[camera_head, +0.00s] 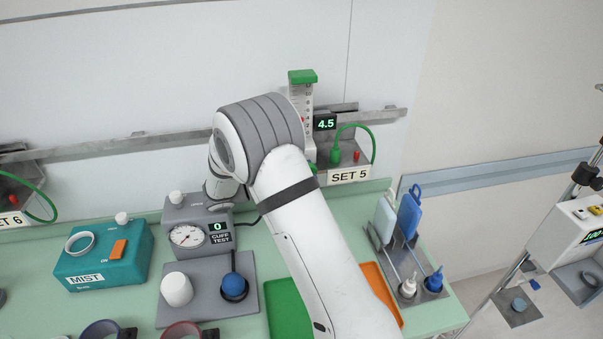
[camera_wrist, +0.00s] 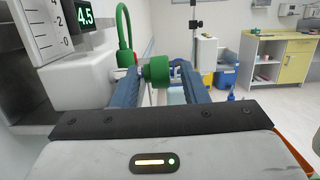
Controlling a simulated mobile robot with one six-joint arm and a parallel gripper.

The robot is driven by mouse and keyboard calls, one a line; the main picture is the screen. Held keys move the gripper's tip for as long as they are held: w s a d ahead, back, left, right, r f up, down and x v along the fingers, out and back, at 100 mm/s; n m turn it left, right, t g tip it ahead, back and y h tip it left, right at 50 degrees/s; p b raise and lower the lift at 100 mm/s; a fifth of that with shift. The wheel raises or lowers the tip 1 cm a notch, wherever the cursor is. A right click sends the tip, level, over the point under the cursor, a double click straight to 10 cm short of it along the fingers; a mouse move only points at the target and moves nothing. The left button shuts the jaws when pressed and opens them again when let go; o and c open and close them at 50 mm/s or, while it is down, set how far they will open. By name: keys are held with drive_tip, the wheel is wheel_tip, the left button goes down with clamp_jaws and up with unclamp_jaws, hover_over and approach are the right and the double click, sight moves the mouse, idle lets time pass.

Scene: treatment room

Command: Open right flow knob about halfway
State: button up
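The flowmeter of SET 5 (camera_head: 308,97) has a green cap, a scaled tube and a display (camera_head: 325,123) reading 4.5. Its round green knob (camera_wrist: 157,70) shows in the wrist view on the side of the white flowmeter body (camera_wrist: 75,80). In the head view only a small green part (camera_head: 313,168) shows beside my arm. My gripper (camera_wrist: 158,82) has a blue finger on each side of the knob. Whether the fingers press on it I cannot tell. My arm hides the gripper in the head view.
A green hose (camera_wrist: 124,35) loops close above the left finger. The SET 5 label (camera_head: 349,176), a wall rail (camera_head: 160,143), a cuff tester (camera_head: 193,230) and a bottle rack (camera_head: 433,284) stand near my arm. A teal MIST box (camera_head: 105,258) is at left.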

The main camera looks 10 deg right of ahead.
wheel_tip(320, 180, up, 10)
drive_tip(key=b, duration=0.1)
idle(0.4)
drive_tip(key=s+d+f+g+y, duration=0.35)
drive_tip(key=d+y, duration=0.25)
drive_tip(key=y, duration=0.7)
drive_tip(key=w+a+r+t+y, duration=0.1)
drive_tip(key=y, duration=0.1)
drive_tip(key=w+a+r+t+y, duration=0.1)
drive_tip(key=y, duration=0.1)
drive_tip(key=w+a+r+t+y, duration=0.1)
drive_tip(key=y, duration=0.1)
drive_tip(key=shift+a, duration=0.25)
drive_tip(key=shift+w+a+r+t+y, duration=0.25)
drive_tip(key=shift+y, duration=0.15)
wheel_tip(320, 180, down, 8)
drive_tip(key=shift+r+p, duration=0.2)
drive_tip(key=shift+p, duration=0.5)
